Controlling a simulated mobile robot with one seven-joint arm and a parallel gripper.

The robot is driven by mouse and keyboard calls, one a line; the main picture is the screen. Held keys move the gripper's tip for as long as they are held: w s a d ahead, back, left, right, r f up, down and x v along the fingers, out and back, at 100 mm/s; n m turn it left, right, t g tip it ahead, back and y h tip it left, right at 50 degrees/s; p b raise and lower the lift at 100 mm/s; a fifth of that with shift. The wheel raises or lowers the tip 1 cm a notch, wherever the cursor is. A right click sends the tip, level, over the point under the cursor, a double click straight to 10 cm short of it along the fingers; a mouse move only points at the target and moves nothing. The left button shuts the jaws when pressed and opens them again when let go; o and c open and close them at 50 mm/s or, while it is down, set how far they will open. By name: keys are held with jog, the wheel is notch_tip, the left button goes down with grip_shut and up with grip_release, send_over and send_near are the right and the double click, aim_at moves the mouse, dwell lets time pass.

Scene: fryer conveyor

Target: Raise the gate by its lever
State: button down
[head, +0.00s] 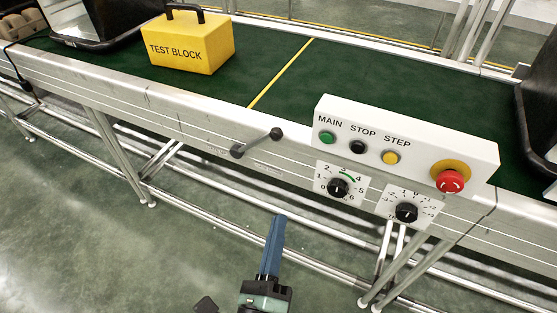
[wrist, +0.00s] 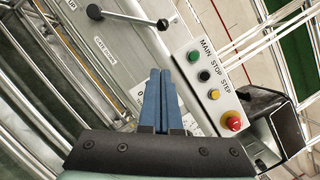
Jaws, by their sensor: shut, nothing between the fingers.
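The lever (head: 257,144) is a metal rod with black knobs at both ends, on the conveyor's front side rail. In the head view it slants up to the right. It also shows at the top of the wrist view (wrist: 128,18), beside a label reading GATE DOWN (wrist: 105,50). My gripper (head: 279,219) has blue fingers that are shut and empty. It is in front of the conveyor, below and right of the lever and apart from it. The fingers also show in the wrist view (wrist: 160,73). I cannot make out a raised gate in either view.
A yellow TEST BLOCK (head: 190,45) sits on the green belt (head: 350,75), left of a yellow line (head: 280,75). The control box (head: 410,145) with buttons and a red stop knob (head: 450,181) is right of the lever. Two dials (head: 338,188) are below the box.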

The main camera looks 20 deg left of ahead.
jog(key=a+r+p+x, duration=0.1)
jog(key=p+x, duration=0.4)
jog(key=x, duration=0.8)
jog(key=shift+s+a+r, duration=0.3)
jog(key=shift+s+a, duration=0.15)
jog(key=shift+a, duration=0.1)
